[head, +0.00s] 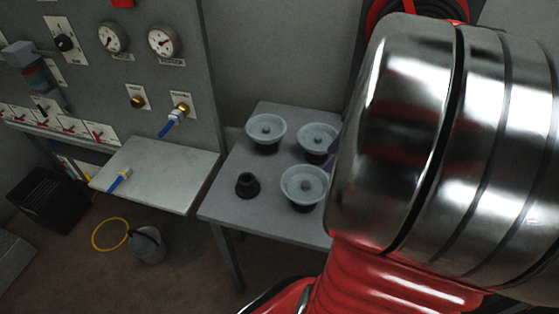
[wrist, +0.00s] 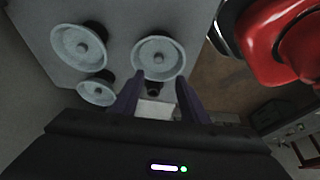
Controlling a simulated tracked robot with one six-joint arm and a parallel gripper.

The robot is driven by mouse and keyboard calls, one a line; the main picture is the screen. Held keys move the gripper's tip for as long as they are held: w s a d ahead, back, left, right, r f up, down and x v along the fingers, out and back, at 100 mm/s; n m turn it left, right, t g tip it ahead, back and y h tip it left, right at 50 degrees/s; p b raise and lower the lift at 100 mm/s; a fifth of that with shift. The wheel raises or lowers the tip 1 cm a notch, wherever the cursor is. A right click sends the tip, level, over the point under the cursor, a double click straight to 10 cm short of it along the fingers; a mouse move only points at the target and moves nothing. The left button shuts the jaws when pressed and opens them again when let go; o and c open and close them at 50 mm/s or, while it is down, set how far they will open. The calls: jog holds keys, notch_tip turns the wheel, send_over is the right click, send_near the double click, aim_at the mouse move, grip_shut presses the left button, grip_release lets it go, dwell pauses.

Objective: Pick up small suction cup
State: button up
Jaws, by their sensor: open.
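The small suction cup (head: 247,185) is a black rubber cup standing on the grey table (head: 222,203), left of the larger cups. In the wrist view a small dark shape (wrist: 153,89), likely this cup, shows between the finger lines, just past a large cup's rim. My gripper (wrist: 160,79) is open, with two purple fingers apart and nothing held between them. In the head view my arm hides nearly all of the gripper. I cannot tell its exact height above the table.
Three larger cups with pale wide rims stand on the table: back left (head: 266,131), back right (head: 315,139) and front (head: 304,184). The front one is close to the small cup. A panel with gauges (head: 163,41) and a pale shelf (head: 160,175) are at left.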

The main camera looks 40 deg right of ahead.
send_near(307, 184)
jog(key=x, duration=0.2)
jog(key=shift+a+f, duration=0.3)
jog(key=shift+x, duration=2.6)
jog(key=shift+w+d, duration=0.1)
jog(key=shift+d, duration=0.05)
grip_shut()
